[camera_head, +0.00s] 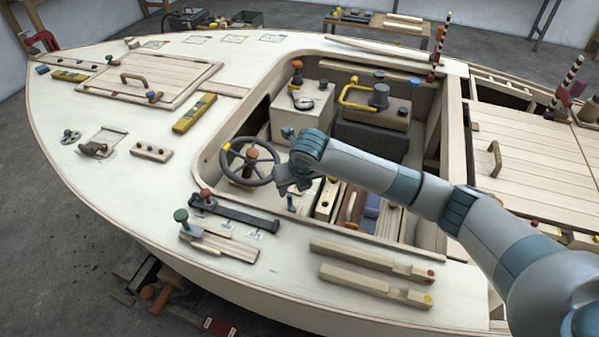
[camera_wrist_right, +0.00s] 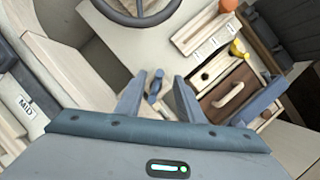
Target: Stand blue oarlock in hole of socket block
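A small blue piece, apparently the blue oarlock (camera_wrist_right: 155,88), shows in the right wrist view between and beyond my fingertips. In the head view a small blue piece (camera_head: 291,203) stands on a pale surface in the cockpit, just below my right gripper (camera_head: 292,186). The right gripper's fingers (camera_wrist_right: 158,92) are open with clear space on both sides of the blue piece. I cannot tell how far below the tips it is. My left gripper is not in view.
The steering wheel (camera_head: 252,161) is close left of my right gripper. Raised cockpit edges surround it. A small wooden handle (camera_wrist_right: 230,98) and an orange knob (camera_wrist_right: 228,5) are nearby. Wooden bars (camera_head: 372,255) lie on the near deck. Open deck lies around the holed block.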

